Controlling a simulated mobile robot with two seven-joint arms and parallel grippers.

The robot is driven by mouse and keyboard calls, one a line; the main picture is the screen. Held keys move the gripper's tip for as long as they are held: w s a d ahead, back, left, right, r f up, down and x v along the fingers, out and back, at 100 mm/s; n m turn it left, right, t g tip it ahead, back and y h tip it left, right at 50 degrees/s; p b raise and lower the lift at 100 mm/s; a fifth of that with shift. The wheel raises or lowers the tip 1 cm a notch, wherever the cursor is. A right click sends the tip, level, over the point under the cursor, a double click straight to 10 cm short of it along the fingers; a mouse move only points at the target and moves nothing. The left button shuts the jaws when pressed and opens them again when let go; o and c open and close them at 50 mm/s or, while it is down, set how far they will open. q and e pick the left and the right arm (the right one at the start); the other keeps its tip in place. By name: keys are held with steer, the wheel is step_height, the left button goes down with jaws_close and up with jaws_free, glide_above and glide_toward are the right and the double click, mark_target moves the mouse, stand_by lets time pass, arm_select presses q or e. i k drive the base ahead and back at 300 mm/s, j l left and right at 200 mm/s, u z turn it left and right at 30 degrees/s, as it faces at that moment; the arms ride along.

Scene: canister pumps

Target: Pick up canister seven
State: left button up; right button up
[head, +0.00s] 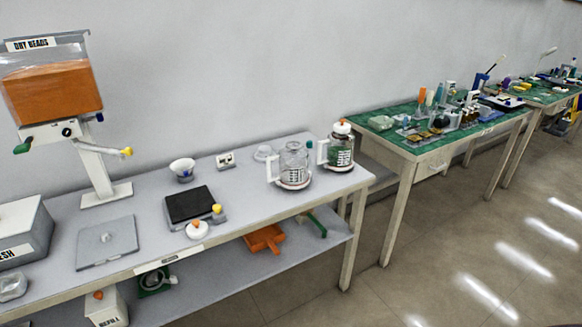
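Two clear canisters with white handles stand upright at the right end of the grey bench. The nearer canister (294,163) is clear, with its handle on the left, and stands on a pale round base. The farther canister (341,149) has a white lid with an orange knob and a printed label. The label is too small to read, so I cannot tell which one is canister seven. Neither of my grippers is in view.
The grey bench (235,180) also holds a dry beads dispenser (52,90), a black-topped scale (189,204), a white bowl (182,167) and a grey plate (107,242). An orange tray (264,239) lies on the lower shelf. Cluttered green-topped tables (395,132) stand right; floor (440,240) in front is clear.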

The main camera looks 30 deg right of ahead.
mark_target(293, 173)
steer(key=i+l+u, duration=0.1)
steer(key=l+u, duration=0.2)
steer(key=l, duration=0.5)
steer(key=l+u, duration=0.25)
steer(key=l, duration=0.5)
